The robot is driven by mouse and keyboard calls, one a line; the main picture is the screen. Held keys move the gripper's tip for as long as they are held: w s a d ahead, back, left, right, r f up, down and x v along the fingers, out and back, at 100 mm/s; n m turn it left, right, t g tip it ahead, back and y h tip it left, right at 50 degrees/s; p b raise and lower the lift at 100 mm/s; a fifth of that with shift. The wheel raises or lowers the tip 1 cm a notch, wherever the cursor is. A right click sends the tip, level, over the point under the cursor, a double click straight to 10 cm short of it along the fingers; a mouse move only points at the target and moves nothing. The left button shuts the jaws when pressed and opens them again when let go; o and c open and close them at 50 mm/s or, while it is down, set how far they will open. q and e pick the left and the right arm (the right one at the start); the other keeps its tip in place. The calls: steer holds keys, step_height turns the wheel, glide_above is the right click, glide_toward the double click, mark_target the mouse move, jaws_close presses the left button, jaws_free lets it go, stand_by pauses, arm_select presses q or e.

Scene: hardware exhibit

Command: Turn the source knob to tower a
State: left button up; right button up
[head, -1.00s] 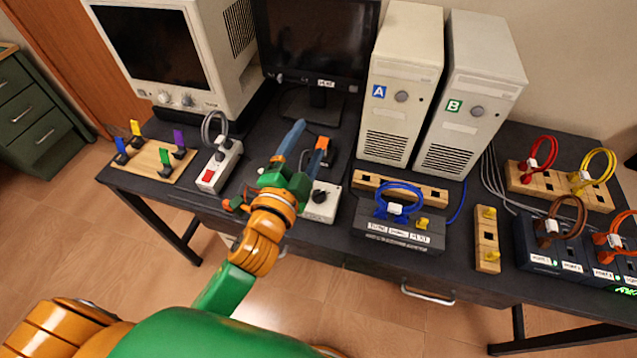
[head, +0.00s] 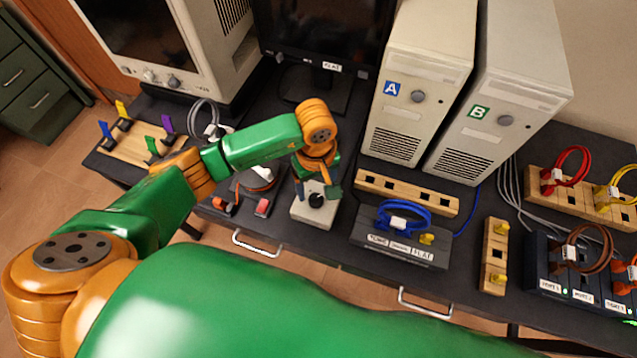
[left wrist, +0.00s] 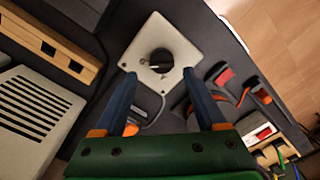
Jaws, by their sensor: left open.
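The source knob (head: 316,200) is a round black knob on a small white box (head: 308,214) on the desk. In the left wrist view the knob (left wrist: 158,62) has a pale pointer mark towards the picture's left. My left gripper (head: 317,187) is above the box and points down at it. In the left wrist view its two blue fingers (left wrist: 159,76) are apart, with the knob beyond and between their tips; I cannot tell whether they touch it. Tower A (head: 415,95), a beige computer with a blue A label, stands behind to the right. My right gripper is not in view.
Tower B (head: 500,100) stands beside tower A. A wooden socket strip (head: 405,192) and a dark box with a blue cable (head: 400,240) lie right of the knob box. Orange and red-tipped items (left wrist: 228,88) and a power strip (left wrist: 262,133) lie close by.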

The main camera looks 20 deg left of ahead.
mark_target(316, 197)
arm_select(q)
steer(key=shift+s+d+f, duration=0.1)
steer(key=shift+s+f, duration=0.2)
steer(key=shift+f, duration=0.3)
steer(key=shift+s+f, duration=0.25)
steer(key=shift+f, duration=0.6)
steer(key=shift+w+f, duration=0.2)
jaws_close()
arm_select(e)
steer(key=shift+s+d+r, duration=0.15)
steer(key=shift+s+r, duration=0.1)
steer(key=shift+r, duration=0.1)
